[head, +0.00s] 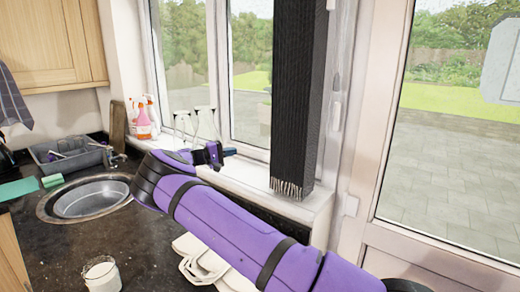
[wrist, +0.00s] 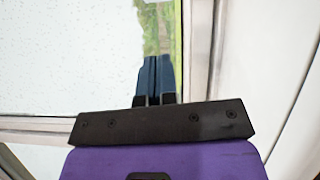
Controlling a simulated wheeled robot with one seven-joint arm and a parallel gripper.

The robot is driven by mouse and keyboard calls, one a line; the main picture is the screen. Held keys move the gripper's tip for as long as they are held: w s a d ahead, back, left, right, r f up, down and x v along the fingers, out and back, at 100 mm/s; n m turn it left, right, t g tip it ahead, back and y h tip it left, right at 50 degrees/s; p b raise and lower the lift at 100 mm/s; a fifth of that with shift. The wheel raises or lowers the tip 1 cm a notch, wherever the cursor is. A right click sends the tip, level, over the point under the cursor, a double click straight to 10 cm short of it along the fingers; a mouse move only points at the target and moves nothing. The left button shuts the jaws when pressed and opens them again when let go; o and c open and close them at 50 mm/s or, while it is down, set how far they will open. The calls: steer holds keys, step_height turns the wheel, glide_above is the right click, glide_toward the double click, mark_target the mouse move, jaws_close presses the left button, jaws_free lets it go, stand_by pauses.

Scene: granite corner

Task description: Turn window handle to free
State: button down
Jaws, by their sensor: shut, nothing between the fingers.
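My gripper (head: 228,152) is in front of the window (head: 183,45), low down near the sill and left of the dark hanging cloth. Its blue fingers (wrist: 155,78) are together with nothing between them in the wrist view. They point at the glass (wrist: 70,60) beside a white upright frame bar (wrist: 200,45). I cannot make out a window handle for certain in either view. My purple arm covers part of the sill.
A dark fringed cloth (head: 300,95) hangs right of my gripper. Spray bottles (head: 143,120) stand on the sill at left. A sink (head: 88,200), a dish rack (head: 72,160) and a white jar (head: 102,274) are on the dark counter. A glazed door (head: 450,130) is at right.

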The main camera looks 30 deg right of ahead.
steer(key=s+d+r, duration=0.1)
steer(key=s+d, duration=0.3)
steer(key=d, duration=0.7)
steer(key=shift+s+d+r, duration=0.15)
steer(key=shift+s+d, duration=0.1)
steer(key=shift+s, duration=0.1)
steer(key=shift+s, duration=0.1)
